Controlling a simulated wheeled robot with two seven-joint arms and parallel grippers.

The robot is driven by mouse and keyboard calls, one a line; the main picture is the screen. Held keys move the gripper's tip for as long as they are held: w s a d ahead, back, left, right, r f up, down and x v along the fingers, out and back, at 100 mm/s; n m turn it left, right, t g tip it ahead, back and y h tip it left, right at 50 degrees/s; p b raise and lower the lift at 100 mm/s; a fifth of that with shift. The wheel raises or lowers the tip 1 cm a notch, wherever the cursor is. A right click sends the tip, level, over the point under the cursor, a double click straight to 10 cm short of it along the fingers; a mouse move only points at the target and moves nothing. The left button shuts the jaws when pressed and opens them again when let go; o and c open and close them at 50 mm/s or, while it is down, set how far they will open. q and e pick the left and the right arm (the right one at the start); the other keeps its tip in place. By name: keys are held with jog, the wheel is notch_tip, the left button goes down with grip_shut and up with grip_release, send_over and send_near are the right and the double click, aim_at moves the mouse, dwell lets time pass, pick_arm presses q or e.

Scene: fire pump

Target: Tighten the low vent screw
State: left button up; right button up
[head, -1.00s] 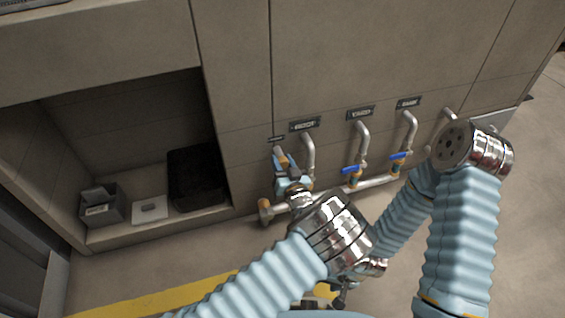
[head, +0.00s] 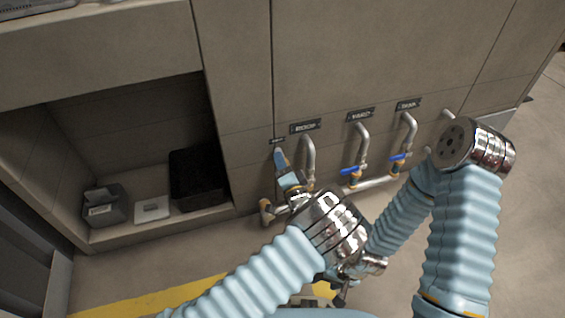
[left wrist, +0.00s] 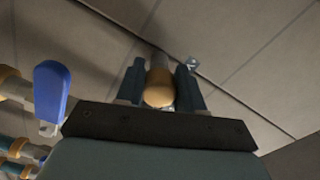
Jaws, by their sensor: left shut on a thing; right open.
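My left gripper (head: 283,163) reaches in low at the cabinet front, below a small label left of the first pipe. In the left wrist view its two dark fingers (left wrist: 160,82) are closed on the sides of a rounded, tan brass-coloured piece (left wrist: 159,90). I cannot tell for sure whether this piece is the low vent screw. A small metallic fitting (left wrist: 193,64) shows just beyond the right finger. My right gripper (head: 341,292) is low in the middle of the head view, small and partly hidden, away from the pipes.
Several bent pipes with labels come out of the cabinet; two have blue valve handles (head: 350,170), (head: 397,158). One blue handle (left wrist: 50,92) is close left in the wrist view. A black bin (head: 197,178), a grey box (head: 105,207) and a white item (head: 152,208) sit in the recess.

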pick_arm(q)
jog(key=m+p, duration=0.1)
jog(key=m, duration=0.5)
jog(key=shift+s+a+f, duration=0.1)
jog(key=shift+s, duration=0.05)
jog(key=m, duration=0.5)
jog(key=shift+p, duration=0.4)
jog(key=shift+a+r+m, duration=0.15)
jog(key=shift+r+m, duration=0.05)
jog(key=shift+m, duration=0.2)
jog(key=shift+c, duration=0.2)
jog(key=o, duration=1)
